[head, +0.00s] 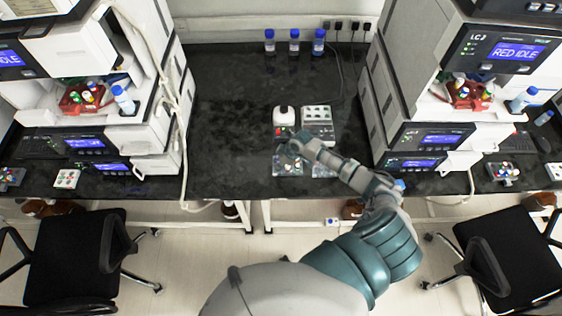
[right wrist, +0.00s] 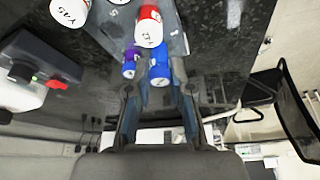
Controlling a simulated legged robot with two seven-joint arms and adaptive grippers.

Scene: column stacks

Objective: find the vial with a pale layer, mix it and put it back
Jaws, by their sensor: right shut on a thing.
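My right gripper (head: 288,148) reaches over the black bench, just in front of the small white mixer (head: 284,117). In the right wrist view its two fingers (right wrist: 158,85) are closed around a small blue-capped vial (right wrist: 159,62). A purple-capped vial (right wrist: 129,62) shows close beside it. A red-and-white vial (right wrist: 148,27) and a white vial marked with writing (right wrist: 70,10) show farther up. No pale layer can be made out in any vial. My left gripper is not in view.
A grey rack (head: 318,118) stands right of the mixer, with clear trays (head: 322,170) in front. Blue-capped bottles (head: 294,42) line the back wall. Instrument stacks (head: 87,55) stand left and right (head: 500,50). The bench left of the mixer is bare.

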